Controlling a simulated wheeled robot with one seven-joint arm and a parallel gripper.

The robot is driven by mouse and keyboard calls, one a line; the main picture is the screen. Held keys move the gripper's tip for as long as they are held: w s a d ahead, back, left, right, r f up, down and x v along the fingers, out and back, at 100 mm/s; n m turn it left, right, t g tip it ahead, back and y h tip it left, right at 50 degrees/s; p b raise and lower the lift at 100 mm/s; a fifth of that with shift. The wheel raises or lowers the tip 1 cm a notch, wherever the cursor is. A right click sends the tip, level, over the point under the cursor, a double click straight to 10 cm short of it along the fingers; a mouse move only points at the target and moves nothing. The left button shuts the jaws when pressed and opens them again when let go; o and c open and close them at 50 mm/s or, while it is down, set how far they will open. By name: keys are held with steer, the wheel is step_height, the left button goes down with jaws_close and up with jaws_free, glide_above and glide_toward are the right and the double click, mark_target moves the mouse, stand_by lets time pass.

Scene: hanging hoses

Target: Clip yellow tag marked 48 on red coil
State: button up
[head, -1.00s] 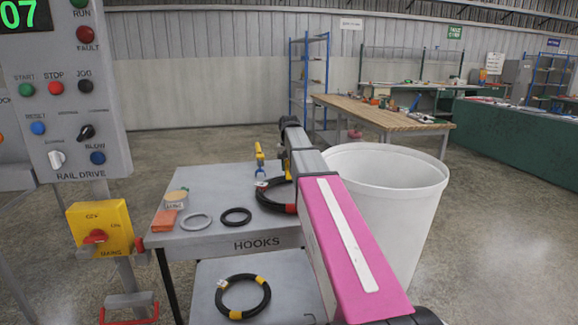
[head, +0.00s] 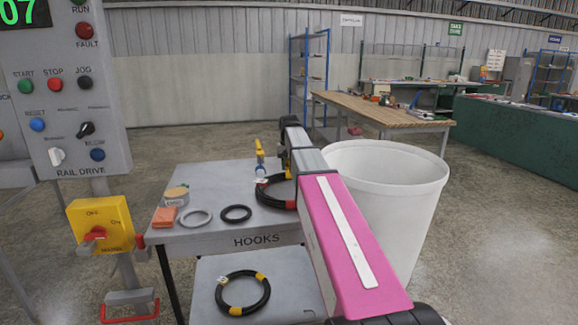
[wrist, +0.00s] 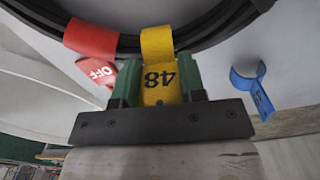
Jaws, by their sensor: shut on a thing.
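My gripper (wrist: 157,88) is shut on the yellow tag (wrist: 160,80) marked 48, which appears upside down between its green fingers. The yellow clip end overlaps a black coil (wrist: 205,35) at the top of the wrist view. I cannot tell whether it is fully around the hose. Left of it, a red band (wrist: 90,38) is on the coil, with a red tag (wrist: 103,73) reading OFF. In the head view the coil (head: 276,200) lies on the grey HOOKS table, partly behind my arm, and my gripper is hidden there.
A blue clip tag (wrist: 247,88) lies right of my gripper. The grey table (head: 215,172) also holds a grey ring (head: 194,219), a small black ring (head: 236,214) and an orange block (head: 164,217). A yellow-banded coil (head: 243,307) lies on the lower shelf. A white bin (head: 385,195) stands close right of my arm.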

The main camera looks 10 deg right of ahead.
steer(key=shift+f, duration=0.4)
stand_by(0.4)
steer(key=o, duration=1)
